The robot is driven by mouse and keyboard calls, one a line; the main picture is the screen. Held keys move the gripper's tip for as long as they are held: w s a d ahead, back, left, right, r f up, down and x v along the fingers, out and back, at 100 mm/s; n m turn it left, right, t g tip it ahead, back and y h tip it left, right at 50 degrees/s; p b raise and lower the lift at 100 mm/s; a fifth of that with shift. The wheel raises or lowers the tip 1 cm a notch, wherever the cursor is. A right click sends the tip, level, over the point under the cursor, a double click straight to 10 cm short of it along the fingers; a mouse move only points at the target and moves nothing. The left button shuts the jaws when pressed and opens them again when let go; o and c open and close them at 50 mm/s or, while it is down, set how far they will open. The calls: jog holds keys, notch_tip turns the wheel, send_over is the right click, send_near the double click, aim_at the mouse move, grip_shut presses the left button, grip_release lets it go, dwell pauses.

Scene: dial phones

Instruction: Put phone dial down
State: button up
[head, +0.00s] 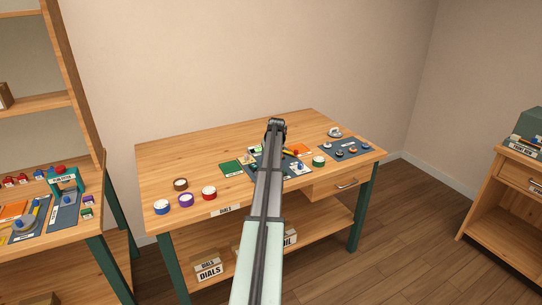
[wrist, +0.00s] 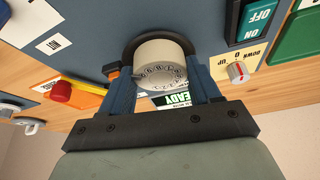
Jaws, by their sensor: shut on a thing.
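The phone dial (wrist: 160,72) is a cream-white round piece with a ring of dark marks on its face. In the wrist view it sits between the two blue fingers of my gripper (wrist: 162,68), which are shut on it. A dark round rim (wrist: 128,52) shows behind the dial, on or close to the blue-grey mat (wrist: 95,18). I cannot tell whether the dial touches that surface. In the head view my arm covers the gripper and the dial over the middle of the table. A green and white READY label (wrist: 172,98) shows between the fingers.
Near the gripper are an OFF/ON switch box (wrist: 255,18), a panel with a grey knob (wrist: 237,71) and a red-capped tool (wrist: 62,91). The wooden table (head: 240,138) also holds coloured rolls (head: 185,200) at left and a mat with small parts (head: 358,150) at right. Its back left is clear.

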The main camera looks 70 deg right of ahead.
jog(key=o, duration=1.1)
jog(key=shift+a+f, duration=0.15)
jog(key=shift+f, duration=0.3)
jog(key=shift+o, duration=0.3)
jog(key=v, duration=1.3)
jog(key=shift+w+d+r, duration=0.2)
jog(key=shift+d, duration=0.15)
jog(key=shift+w, duration=0.1)
